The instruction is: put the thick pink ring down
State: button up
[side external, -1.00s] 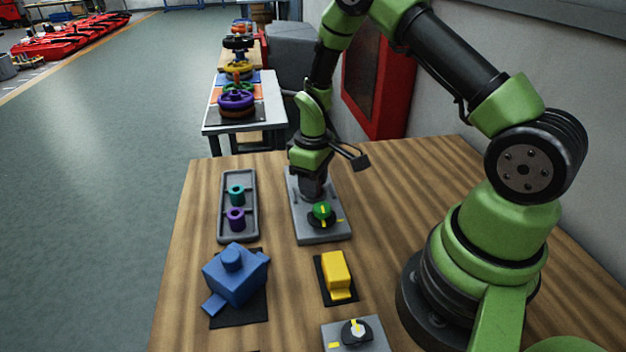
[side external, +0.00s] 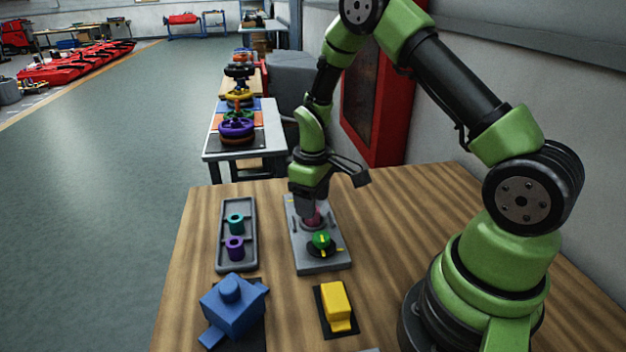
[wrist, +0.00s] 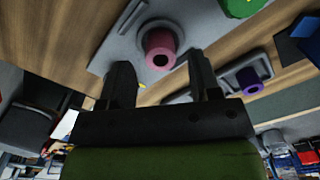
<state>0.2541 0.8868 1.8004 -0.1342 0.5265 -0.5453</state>
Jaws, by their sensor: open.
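The thick pink ring (side external: 313,217) stands on the grey plate (side external: 332,264), behind the green knob (side external: 321,240). My gripper (side external: 308,208) is just above it and hides part of it in the side view. In the wrist view the pink ring (wrist: 160,48) shows its dark hole and sits on the grey plate (wrist: 118,47). My gripper (wrist: 162,76) is open, with one finger to each side and nothing between them. The ring lies beyond the fingertips, apparently clear of both.
A grey tray (side external: 223,230) left of the plate holds a teal ring (side external: 235,224) and a purple ring (side external: 235,247). A blue block-shaped fixture (side external: 234,306) and a yellow block (side external: 336,305) stand nearer the camera. Bare wood lies right of the plate.

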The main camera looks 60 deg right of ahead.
notch_tip(320, 180, up, 7)
jog(key=shift+d+f, duration=0.1)
jog(key=shift+d, duration=0.05)
jog(key=s+a+r+m+t+y, duration=0.1)
jog(key=s+a+r+m+t, duration=0.2)
jog(key=s+a+r, duration=0.2)
jog(key=s+a+r+m+t, duration=0.2)
jog(key=s+a+r+t, duration=0.2)
jog(key=s+r, duration=0.7)
notch_tip(320, 180, up, 3)
jog(key=shift+s+a+f+m+y, duration=0.2)
jog(key=shift+s+a+m+y, duration=0.15)
jog(key=shift+a, duration=0.7)
jog(key=shift+o, duration=0.4)
jog(key=shift+s+a, duration=0.1)
jog(key=shift+s, duration=0.15)
jog(key=shift+w, duration=0.1)
